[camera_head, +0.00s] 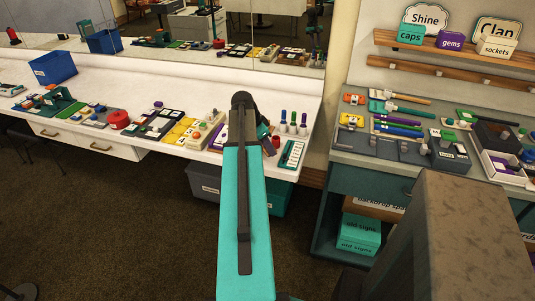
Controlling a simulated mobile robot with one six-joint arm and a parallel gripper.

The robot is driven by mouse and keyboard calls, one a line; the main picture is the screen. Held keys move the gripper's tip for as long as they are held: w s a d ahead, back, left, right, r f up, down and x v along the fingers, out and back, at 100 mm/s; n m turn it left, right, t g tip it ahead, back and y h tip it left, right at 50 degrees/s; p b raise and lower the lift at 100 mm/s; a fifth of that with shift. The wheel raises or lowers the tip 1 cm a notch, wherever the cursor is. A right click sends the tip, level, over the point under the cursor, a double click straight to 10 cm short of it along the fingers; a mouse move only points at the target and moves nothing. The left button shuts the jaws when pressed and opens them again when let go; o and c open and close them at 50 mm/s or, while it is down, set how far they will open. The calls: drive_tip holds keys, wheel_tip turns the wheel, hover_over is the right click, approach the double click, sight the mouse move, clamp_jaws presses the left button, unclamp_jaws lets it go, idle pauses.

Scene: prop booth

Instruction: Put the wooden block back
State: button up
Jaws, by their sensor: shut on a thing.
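My teal arm reaches forward over the right end of the long white counter (222,82). My gripper (270,147) shows only in part, as dark pieces beside the arm's far end. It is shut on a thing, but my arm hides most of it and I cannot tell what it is. A small reddish patch shows beside the gripper. I cannot make out a wooden block for certain anywhere in view.
Upright coloured pieces (293,125) and a teal-and-white tray (291,154) stand close right of my gripper. A blue bin (53,68) stands far left. A tool-covered workbench (372,157) is right, across a gap.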

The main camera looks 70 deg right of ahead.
sight(266, 150)
drive_tip(key=shift+f+p, duration=0.55)
drive_tip(key=shift+f, duration=1.15)
drive_tip(key=shift+f, duration=0.15)
drive_tip(key=o, duration=1)
drive_tip(key=shift+c, duration=0.2)
drive_tip(key=shift+r, duration=0.2)
drive_tip(key=b+v, duration=0.2)
drive_tip(key=v, duration=1)
drive_tip(key=shift+w+f, duration=0.1)
drive_tip(key=shift+f, duration=0.05)
